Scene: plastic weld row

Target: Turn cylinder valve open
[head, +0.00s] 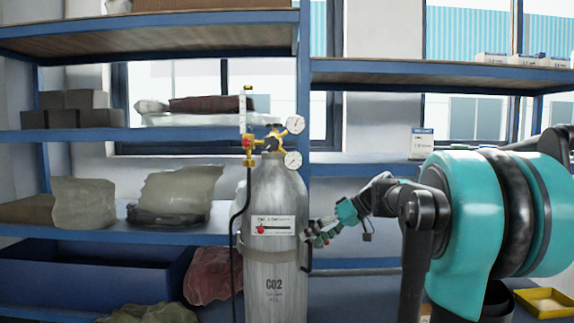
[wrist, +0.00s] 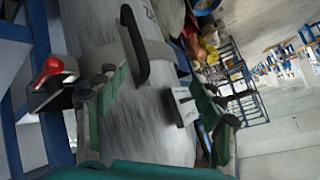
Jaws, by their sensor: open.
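The grey CO2 cylinder (head: 275,270) stands upright in front of the shelving. My gripper (head: 320,232) is open and empty, just right of the cylinder at label height, below the valve top. In the wrist view, the green-padded fingers (wrist: 157,95) frame the cylinder's grey side; contact cannot be told.
A black curved handle (wrist: 136,45) stands out across the cylinder side. A dark hose (head: 236,215) hangs left of the cylinder. Blue shelves (head: 110,238) with bags and boxes stand behind. A yellow tray (head: 545,302) lies at lower right.

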